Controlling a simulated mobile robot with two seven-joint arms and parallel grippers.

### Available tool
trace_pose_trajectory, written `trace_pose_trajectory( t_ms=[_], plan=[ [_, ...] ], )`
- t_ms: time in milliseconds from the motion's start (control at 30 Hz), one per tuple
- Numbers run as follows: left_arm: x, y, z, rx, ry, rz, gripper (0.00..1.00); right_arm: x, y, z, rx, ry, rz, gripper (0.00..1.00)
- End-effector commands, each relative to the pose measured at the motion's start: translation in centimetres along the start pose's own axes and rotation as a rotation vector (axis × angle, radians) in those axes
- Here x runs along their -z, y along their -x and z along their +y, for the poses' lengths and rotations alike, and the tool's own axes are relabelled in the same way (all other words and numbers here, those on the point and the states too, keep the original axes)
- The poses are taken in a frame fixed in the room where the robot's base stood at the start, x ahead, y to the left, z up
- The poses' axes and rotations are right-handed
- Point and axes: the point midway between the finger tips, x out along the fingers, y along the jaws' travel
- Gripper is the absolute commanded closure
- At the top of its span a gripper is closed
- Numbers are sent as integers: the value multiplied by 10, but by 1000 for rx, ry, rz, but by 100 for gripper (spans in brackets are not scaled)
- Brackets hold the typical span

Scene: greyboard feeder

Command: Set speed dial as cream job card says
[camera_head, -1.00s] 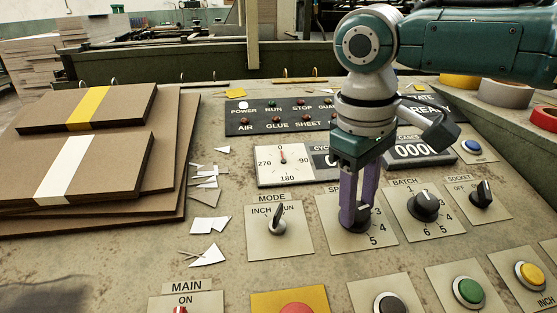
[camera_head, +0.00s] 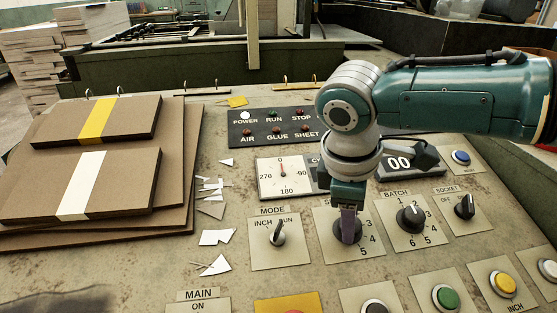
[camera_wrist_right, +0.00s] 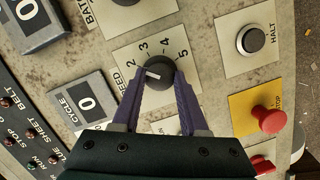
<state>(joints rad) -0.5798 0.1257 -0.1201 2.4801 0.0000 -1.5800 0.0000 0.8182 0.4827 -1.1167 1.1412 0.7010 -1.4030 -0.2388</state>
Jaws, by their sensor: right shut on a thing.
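The speed dial (camera_head: 347,234) is a black round knob on a cream plate with numbers beside it. In the right wrist view, the speed dial (camera_wrist_right: 159,73) shows a white pointer mark facing left, roughly toward the 2. My right gripper (camera_head: 348,224) points down at it. In the wrist view, the right gripper's purple fingers (camera_wrist_right: 159,84) are shut on the dial's two sides. The arm hides part of the SPEED label and the lower numbers in the head view. I cannot make out a cream job card. My left gripper is not in view.
The mode switch (camera_head: 278,233) is left of the speed dial and the batch dial (camera_head: 410,219) right of it, both close. A red stop button (camera_wrist_right: 267,118) shows in the wrist view. Paper scraps (camera_head: 216,237) and board stacks (camera_head: 30,190) lie at left.

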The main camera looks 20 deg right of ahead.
Motion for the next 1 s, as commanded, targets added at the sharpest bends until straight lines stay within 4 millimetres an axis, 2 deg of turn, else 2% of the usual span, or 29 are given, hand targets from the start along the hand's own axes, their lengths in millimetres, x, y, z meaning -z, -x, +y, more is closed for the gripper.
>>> trace_pose_trajectory(
  t_ms=[433,467,500,700,1000],
  plan=[
    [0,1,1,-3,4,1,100,1,0,0,-2,11,3,100],
    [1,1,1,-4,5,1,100,1,0,0,-2,11,3,55],
    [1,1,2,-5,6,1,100,1,0,0,-2,10,3,50],
    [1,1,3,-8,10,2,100,1,0,0,-2,10,2,28],
    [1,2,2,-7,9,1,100,0,3,0,-2,10,2,27]
  ],
)
